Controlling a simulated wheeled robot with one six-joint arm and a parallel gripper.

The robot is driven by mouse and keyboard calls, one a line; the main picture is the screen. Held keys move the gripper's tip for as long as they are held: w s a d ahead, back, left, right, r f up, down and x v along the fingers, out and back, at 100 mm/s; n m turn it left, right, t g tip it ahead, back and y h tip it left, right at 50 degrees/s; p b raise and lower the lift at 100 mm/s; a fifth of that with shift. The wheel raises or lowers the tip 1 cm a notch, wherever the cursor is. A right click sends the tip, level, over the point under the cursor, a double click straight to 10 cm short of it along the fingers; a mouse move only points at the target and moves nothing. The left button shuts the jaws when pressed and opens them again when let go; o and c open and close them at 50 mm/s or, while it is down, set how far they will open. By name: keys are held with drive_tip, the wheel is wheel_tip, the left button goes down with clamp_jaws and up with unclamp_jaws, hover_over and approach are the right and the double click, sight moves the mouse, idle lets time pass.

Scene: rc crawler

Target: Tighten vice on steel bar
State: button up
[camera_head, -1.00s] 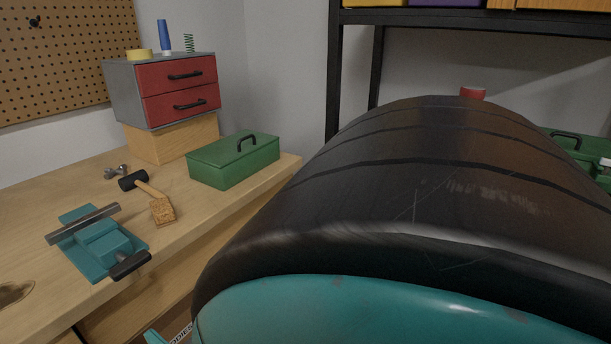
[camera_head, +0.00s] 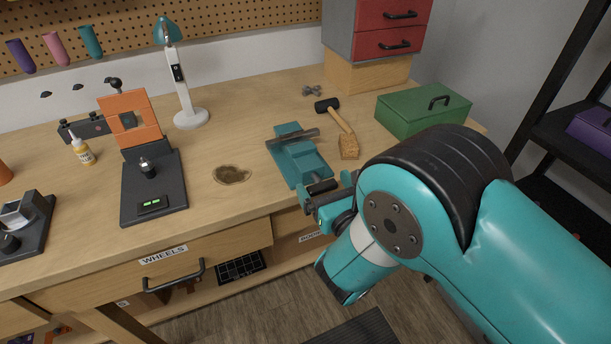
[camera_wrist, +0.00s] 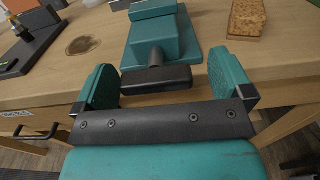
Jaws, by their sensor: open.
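The teal vice (camera_head: 302,158) stands near the front edge of the workbench. The steel bar (camera_head: 293,136) lies across it at the jaw end. The vice's black handle (camera_head: 323,186) faces the bench's front edge and lies level. In the wrist view the handle (camera_wrist: 156,80) is in front of the teal vice body (camera_wrist: 160,42), and the bar is not clearly seen. My gripper (camera_wrist: 170,86) is open, with one teal finger on each side of the handle. The fingers appear apart from the handle. In the head view my gripper (camera_head: 325,200) is beside the handle, partly hidden by my arm.
A hammer (camera_head: 340,118) and a cork block (camera_head: 349,147) lie right of the vice, with a green toolbox (camera_head: 422,110) beyond. Left are a dark stain (camera_head: 231,175), an orange and black stand (camera_head: 150,170) and a white lamp (camera_head: 186,90). The workbench (camera_head: 240,135) is clear around the stain.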

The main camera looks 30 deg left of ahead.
drive_tip(key=shift+a, duration=0.25)
drive_tip(key=shift+s+a, duration=0.1)
drive_tip(key=shift+c, duration=1.1)
drive_tip(key=c, duration=0.7)
drive_tip(key=shift+d+f, duration=0.1)
drive_tip(key=shift+d, duration=0.2)
drive_tip(key=shift+a, duration=0.2)
